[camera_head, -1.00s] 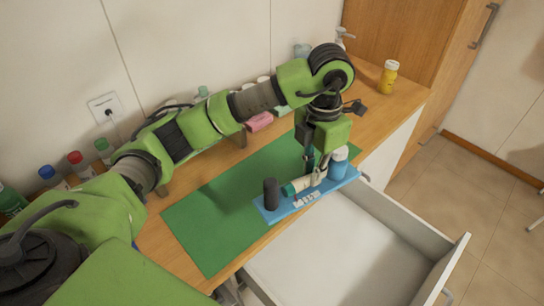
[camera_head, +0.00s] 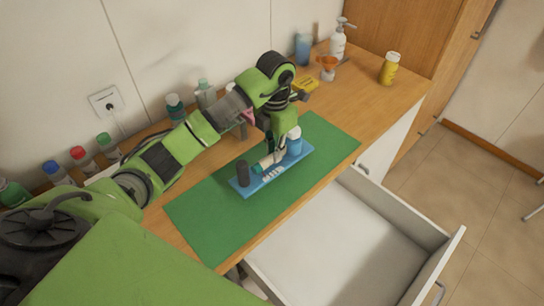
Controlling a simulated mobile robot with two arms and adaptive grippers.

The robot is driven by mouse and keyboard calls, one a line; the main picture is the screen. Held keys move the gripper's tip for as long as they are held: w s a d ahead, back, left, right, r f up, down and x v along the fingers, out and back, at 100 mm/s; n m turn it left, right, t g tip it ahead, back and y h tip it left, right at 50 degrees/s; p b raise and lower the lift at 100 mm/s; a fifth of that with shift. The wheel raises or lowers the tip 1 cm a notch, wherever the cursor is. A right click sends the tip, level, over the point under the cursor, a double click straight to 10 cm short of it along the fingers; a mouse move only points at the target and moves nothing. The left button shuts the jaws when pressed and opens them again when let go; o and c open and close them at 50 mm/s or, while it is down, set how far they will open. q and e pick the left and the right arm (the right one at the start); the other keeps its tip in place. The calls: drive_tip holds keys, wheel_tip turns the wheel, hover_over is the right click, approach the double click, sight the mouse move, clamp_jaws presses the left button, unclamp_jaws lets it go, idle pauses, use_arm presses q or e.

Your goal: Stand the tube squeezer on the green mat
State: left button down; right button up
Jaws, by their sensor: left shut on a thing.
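The tube squeezer appears to be the long blue piece (camera_head: 248,187) carrying a black upright cylinder, a teal-and-white tube part and a blue bottle-like part with a white cap. It is level and lies over the upper middle of the green mat (camera_head: 205,232). I cannot tell whether its underside touches the mat. My left gripper (camera_head: 277,153) points down and is shut at the middle of the tube squeezer. Its fingers hide part of the tube part. My right gripper is not in view.
An open, empty white drawer (camera_head: 335,245) juts out below the counter front. Bottles stand along the wall at left. A yellow jar (camera_head: 389,69), white pump bottle (camera_head: 338,42), blue cup (camera_head: 303,48) and orange item (camera_head: 327,67) stand at the back right. The mat's front left is clear.

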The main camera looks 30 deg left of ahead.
sight(272, 159)
use_arm(q)
drive_tip(key=shift+a+f, duration=0.25)
drive_tip(key=shift+a, duration=0.05)
wheel_tip(272, 159, down, 3)
drive_tip(key=p, duration=0.2)
drive_tip(key=shift+a+p, duration=0.15)
drive_tip(key=shift+p, duration=0.15)
drive_tip(key=shift+w+f, duration=0.1)
drive_tip(key=shift+f, duration=0.2)
drive_tip(key=c, duration=2.1)
unclamp_jaws()
